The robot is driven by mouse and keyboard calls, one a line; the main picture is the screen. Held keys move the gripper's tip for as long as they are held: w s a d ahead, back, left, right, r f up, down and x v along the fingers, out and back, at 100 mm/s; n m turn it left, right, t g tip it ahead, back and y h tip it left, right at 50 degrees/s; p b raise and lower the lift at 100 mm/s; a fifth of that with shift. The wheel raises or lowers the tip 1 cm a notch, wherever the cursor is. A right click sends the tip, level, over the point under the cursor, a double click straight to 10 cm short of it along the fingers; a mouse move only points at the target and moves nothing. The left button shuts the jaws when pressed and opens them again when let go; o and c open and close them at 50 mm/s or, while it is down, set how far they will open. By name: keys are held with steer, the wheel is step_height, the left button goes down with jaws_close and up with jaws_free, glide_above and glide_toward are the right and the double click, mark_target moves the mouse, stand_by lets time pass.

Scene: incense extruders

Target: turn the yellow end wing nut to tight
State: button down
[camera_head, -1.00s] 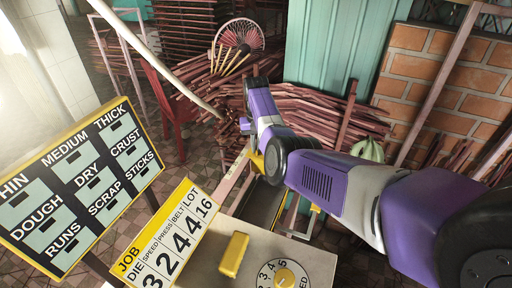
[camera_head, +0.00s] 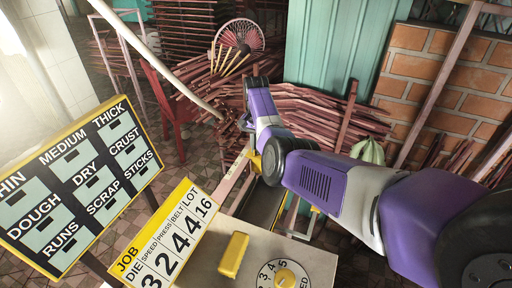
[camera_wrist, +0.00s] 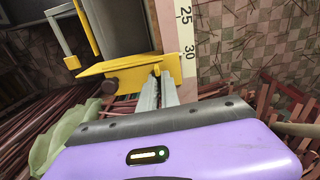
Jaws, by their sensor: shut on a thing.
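In the wrist view my gripper (camera_wrist: 158,82) has its two grey fingers close together at the yellow end plate (camera_wrist: 122,76). It is shut on a small yellow piece at the plate's edge, which I take to be the yellow end wing nut (camera_wrist: 157,69). The fingers hide most of the nut, so I cannot tell how tight it is. In the head view my purple arm reaches in from the right, and a yellow part (camera_head: 256,160) shows just below the wrist. My fingertips are hidden there.
A white ruler strip (camera_wrist: 187,45) runs beside the end plate. In the head view a yellow-edged job sign (camera_head: 165,235), a yellow block (camera_head: 233,255) and a numbered dial (camera_head: 285,277) stand in front. Pink stick bundles (camera_head: 320,120) lie behind.

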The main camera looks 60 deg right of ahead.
steer(key=shift+r, duration=0.1)
steer(key=c, duration=1.6)
jaws_free()
steer(key=shift+r+b, duration=0.4)
steer(key=shift+r, duration=3.5)
